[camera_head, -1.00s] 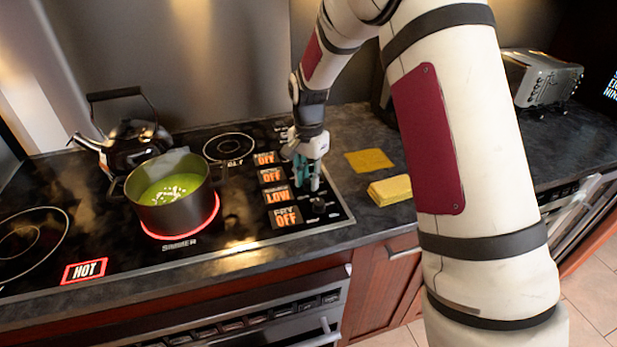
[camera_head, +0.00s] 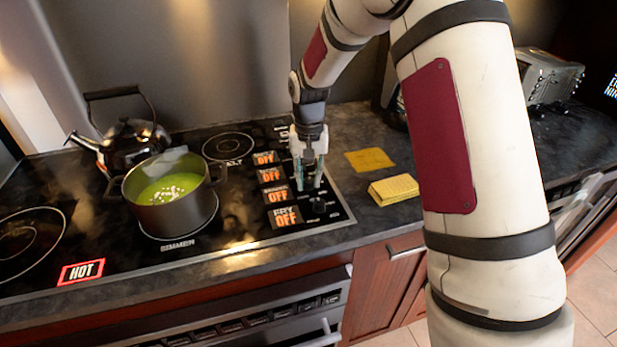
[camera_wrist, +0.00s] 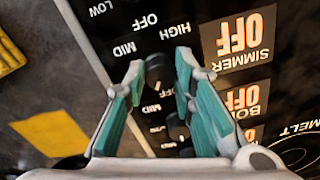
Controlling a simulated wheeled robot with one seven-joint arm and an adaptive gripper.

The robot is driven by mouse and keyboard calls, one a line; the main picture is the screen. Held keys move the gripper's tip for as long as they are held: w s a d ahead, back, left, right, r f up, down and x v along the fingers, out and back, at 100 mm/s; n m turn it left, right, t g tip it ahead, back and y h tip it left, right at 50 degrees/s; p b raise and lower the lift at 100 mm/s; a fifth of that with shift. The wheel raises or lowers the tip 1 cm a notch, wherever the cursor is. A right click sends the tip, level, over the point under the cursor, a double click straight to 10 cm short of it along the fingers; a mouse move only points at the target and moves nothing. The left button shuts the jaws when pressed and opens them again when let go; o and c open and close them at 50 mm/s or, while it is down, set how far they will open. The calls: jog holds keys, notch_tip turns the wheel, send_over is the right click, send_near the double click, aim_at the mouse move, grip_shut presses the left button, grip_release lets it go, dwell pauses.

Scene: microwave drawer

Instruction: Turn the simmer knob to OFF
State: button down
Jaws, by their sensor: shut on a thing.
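My gripper (camera_head: 307,183) points down at the knob column on the right of the cooktop. In the wrist view, my gripper (camera_wrist: 160,72) is shut on the dark simmer knob (camera_wrist: 158,76), with a teal-padded finger on each side. The simmer display (camera_wrist: 238,40) reads OFF in the wrist view. The simmer display (camera_head: 277,195) also shows OFF in the head view. The ring under the green pot is dark.
A HOT sign (camera_head: 81,272) is lit at front left. A yellow sponge (camera_head: 393,190) and yellow cloth (camera_head: 369,160) lie on the counter at right.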

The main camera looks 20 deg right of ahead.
aim_at(309, 180)
jog(key=n, duration=0.6)
jog(key=shift+n, duration=0.4)
dwell(0.3)
jog(key=c, duration=1.3)
grip_release()
jog(key=shift+c, duration=0.2)
jog(key=shift+r, duration=0.1)
notch_tip(309, 180, up, 12)
